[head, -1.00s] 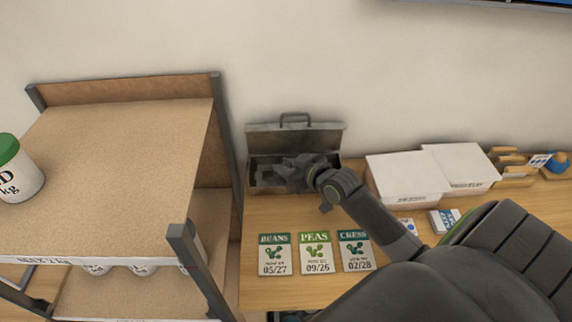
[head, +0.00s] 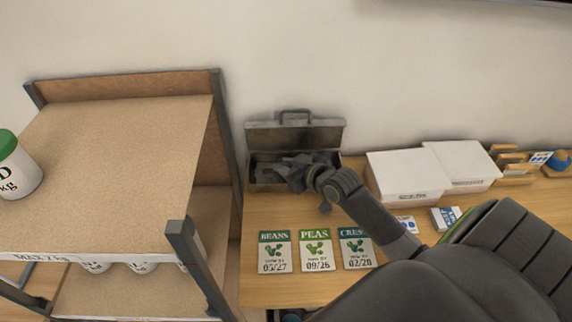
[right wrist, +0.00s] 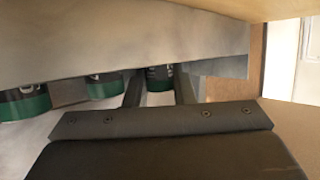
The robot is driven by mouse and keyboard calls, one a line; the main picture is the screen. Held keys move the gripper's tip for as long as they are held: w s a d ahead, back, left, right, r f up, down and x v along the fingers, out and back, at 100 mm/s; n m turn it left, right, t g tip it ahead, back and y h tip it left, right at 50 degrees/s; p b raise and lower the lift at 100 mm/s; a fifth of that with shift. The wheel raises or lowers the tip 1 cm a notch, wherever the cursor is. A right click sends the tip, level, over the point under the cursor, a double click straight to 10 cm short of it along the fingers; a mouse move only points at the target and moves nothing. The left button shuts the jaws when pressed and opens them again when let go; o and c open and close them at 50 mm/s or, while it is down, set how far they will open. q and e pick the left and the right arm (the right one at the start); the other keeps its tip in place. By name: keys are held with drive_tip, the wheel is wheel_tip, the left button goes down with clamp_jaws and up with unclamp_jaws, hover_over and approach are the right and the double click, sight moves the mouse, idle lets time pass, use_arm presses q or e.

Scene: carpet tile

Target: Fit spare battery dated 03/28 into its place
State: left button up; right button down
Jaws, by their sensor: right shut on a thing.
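A grey metal box (head: 262,135) with a raised lid and a handle stands on the desk against the wall. My right gripper (head: 284,171) reaches into it. In the right wrist view, my right gripper (right wrist: 159,80) is shut on a dark green and black battery (right wrist: 159,77), which sits between the two fingers. Its date is not readable. A second green and black battery (right wrist: 105,88) and another one (right wrist: 24,106) stand to the left, apart from the fingers, partly covered by a grey edge of the box. My left gripper is not in view.
Seed packets for beans (head: 275,252), peas (head: 316,250) and cress (head: 356,249) lie in front of the box. White boxes (head: 408,170) stand right of it. A shelf rack (head: 120,140) with a green-lidded tin (head: 15,170) stands at left.

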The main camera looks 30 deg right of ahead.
drive_tip(key=shift+s+f, duration=0.1)
drive_tip(key=shift+f, duration=0.35)
idle(0.6)
drive_tip(key=c, duration=1.2)
unclamp_jaws()
drive_tip(key=shift+d+f, duration=0.1)
drive_tip(key=shift+c, duration=0.2)
drive_tip(key=shift+o, duration=0.5)
drive_tip(key=shift+a, duration=0.3)
drive_tip(key=shift+d, duration=0.1)
drive_tip(key=shift+s, duration=0.2)
